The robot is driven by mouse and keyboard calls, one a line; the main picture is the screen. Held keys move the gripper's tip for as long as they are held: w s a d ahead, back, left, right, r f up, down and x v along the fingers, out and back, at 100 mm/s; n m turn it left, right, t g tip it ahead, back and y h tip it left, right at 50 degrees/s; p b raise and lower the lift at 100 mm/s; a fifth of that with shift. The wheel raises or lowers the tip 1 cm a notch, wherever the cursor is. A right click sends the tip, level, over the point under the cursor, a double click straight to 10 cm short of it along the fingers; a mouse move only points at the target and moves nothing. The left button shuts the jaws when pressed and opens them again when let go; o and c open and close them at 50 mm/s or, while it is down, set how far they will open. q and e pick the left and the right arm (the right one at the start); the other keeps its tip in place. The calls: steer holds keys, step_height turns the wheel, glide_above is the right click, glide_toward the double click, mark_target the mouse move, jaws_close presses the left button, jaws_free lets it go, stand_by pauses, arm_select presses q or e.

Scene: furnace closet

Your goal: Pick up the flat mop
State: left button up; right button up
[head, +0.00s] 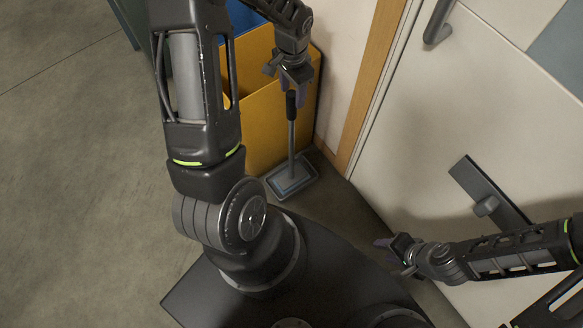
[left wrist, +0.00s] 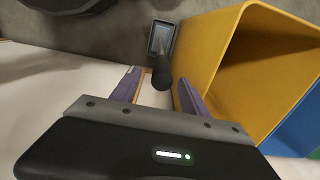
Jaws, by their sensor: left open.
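The flat mop stands upright on the floor beside a yellow bin, its grey rectangular head (head: 292,178) flat on the floor and its thin pole topped by a black grip (head: 291,104). My left gripper (head: 292,88) is above and around the top of the handle in the head view. In the left wrist view the black handle end (left wrist: 162,76) lies between the two open purple fingers of my left gripper (left wrist: 158,92), apart from both. The mop head (left wrist: 161,38) shows beyond it. My right gripper (head: 385,250) is at the lower right, far from the mop; its finger gap is unclear.
A yellow bin (head: 262,125) stands directly beside the mop, with a blue one (head: 245,20) behind it. A white door (head: 430,130) with a wooden frame (head: 372,80) is close on the right. Open floor (head: 80,180) lies to the left.

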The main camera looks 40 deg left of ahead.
mark_target(292, 107)
arm_select(q)
steer(key=shift+f, duration=1.15)
steer(key=shift+a+f, duration=0.15)
steer(key=shift+f, duration=2.5)
jaws_close()
